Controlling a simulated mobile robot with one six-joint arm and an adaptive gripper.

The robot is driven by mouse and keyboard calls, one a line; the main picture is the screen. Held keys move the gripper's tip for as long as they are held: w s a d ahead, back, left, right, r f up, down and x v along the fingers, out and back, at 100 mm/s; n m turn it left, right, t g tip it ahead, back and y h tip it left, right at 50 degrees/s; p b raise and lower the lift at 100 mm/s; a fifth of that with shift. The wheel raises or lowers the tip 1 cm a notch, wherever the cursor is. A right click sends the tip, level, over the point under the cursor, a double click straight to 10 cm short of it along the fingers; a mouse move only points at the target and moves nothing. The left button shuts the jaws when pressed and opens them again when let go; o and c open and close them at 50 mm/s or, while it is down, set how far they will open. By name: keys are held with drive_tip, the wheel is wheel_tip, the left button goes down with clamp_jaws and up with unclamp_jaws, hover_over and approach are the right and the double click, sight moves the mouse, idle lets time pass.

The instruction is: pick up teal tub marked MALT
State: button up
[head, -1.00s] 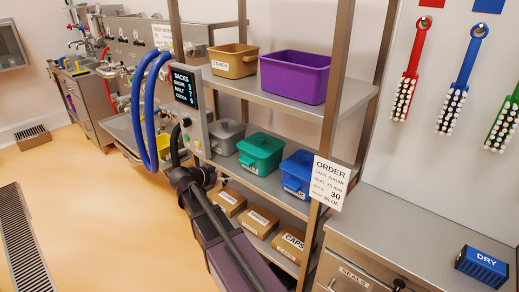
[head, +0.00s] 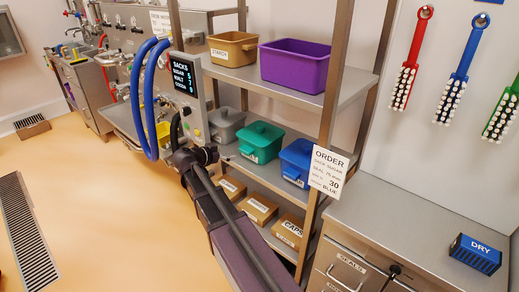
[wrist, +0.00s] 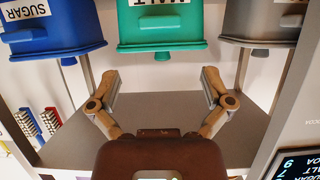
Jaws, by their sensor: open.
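The teal tub marked MALT (head: 261,142) stands lidded on the middle shelf, between a grey tub (head: 226,130) and a blue tub (head: 297,162). In the wrist view, which is upside down, the teal tub (wrist: 160,32) is at top centre with its label partly cut off by the frame edge. The blue tub marked SUGAR (wrist: 55,28) and the grey tub (wrist: 262,22) flank it. My gripper (wrist: 161,80) is open and empty, its fingers spread apart in front of the teal tub, not touching it. In the head view the fingers are hard to make out beside the shelf.
A steel shelf post (head: 338,90) with an order card (head: 328,172) stands right of the tubs. A display panel (head: 187,82) and blue hoses (head: 148,95) are left of the shelf. A purple bin (head: 295,65) sits above; cardboard boxes (head: 258,208) lie below.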

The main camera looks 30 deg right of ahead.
sight(244, 150)
drive_tip(key=shift+b+x, duration=1)
drive_tip(key=shift+x, duration=2.15)
drive_tip(key=shift+b+x, duration=0.9)
drive_tip(key=shift+x, duration=1.75)
drive_tip(key=c, duration=1.1)
